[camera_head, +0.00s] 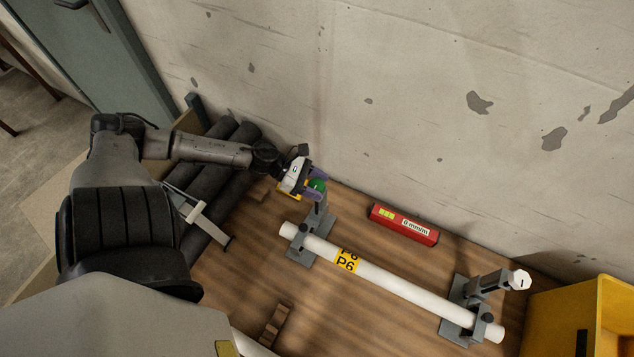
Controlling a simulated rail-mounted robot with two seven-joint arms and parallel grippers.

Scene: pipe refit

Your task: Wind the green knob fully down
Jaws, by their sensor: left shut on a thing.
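The green knob (318,186) sits on top of the left pipe stand (311,228), close to the wall. My left gripper (314,187) reaches in from the left with its fingers around the knob, shut on it, and partly hides it. The white pipe (393,283) with a yellow P6 label (347,261) lies across the left stand and the right stand (459,310). The right stand carries a white knob (520,280), which nothing touches. My right gripper is not in view.
A red level (404,225) with a display lies behind the pipe. A yellow bin (578,318) stands at the right. Dark pipes (222,165) and a grey caliper-like tool (200,215) lie at the left under my arm. A brown block (275,326) lies in front.

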